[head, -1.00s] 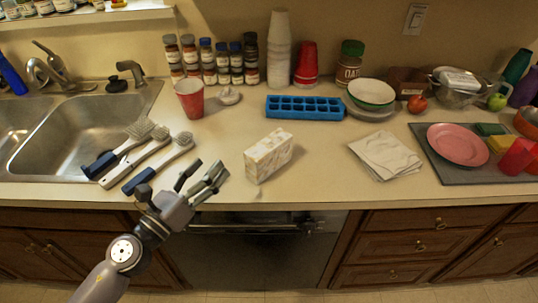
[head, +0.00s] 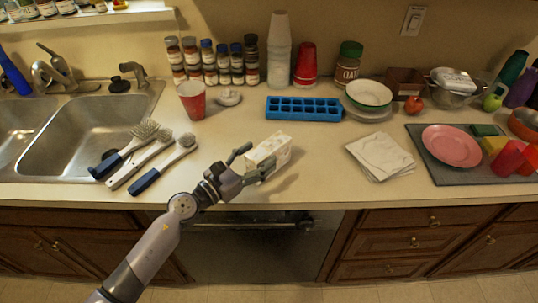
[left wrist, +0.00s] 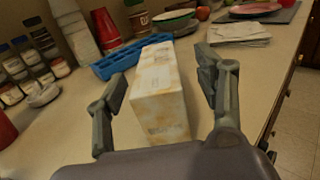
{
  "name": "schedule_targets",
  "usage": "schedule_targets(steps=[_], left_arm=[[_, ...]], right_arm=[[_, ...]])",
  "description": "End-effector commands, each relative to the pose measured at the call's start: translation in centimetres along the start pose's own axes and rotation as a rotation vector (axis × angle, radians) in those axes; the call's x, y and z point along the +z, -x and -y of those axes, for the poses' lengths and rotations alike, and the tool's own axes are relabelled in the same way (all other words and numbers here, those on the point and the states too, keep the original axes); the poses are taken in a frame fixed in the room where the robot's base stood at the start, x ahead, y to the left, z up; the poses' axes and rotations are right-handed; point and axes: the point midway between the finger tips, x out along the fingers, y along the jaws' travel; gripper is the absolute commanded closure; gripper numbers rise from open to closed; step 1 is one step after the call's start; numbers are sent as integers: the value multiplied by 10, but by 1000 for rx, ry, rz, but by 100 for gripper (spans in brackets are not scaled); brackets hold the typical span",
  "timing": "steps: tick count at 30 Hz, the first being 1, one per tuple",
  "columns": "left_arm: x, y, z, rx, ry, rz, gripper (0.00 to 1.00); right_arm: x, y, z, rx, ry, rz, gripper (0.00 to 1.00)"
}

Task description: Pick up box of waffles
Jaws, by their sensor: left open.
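The box of waffles is a small, pale cream box with brownish mottling (head: 272,150), standing on the counter near its front edge in the head view. My left gripper (head: 250,165) is open at the box's near left side. In the left wrist view the box (left wrist: 160,88) lies between the two spread fingers of the gripper (left wrist: 162,105), with a gap visible on both sides. The lower near end of the box is partly hidden by the gripper body. My right gripper does not show.
A blue ice cube tray (head: 304,108) lies behind the box. Folded napkins (head: 380,156) are to the right. Several brushes (head: 150,160) lie to the left beside the sink (head: 85,135). A red cup (head: 192,100) stands behind them. The counter around the box is clear.

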Motion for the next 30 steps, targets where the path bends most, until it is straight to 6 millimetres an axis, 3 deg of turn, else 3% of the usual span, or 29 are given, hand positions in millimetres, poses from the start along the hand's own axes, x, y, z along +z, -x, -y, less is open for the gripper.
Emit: schedule_targets(steps=[10, 20, 30], left_arm=[[0, -45, -5, 1, 2, 2, 37], [-1, -51, -5, 1, 1, 1, 37], [-1, -51, -5, 1, 1, 1, 60]], right_arm=[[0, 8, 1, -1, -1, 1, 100], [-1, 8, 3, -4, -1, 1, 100], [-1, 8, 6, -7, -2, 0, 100]])
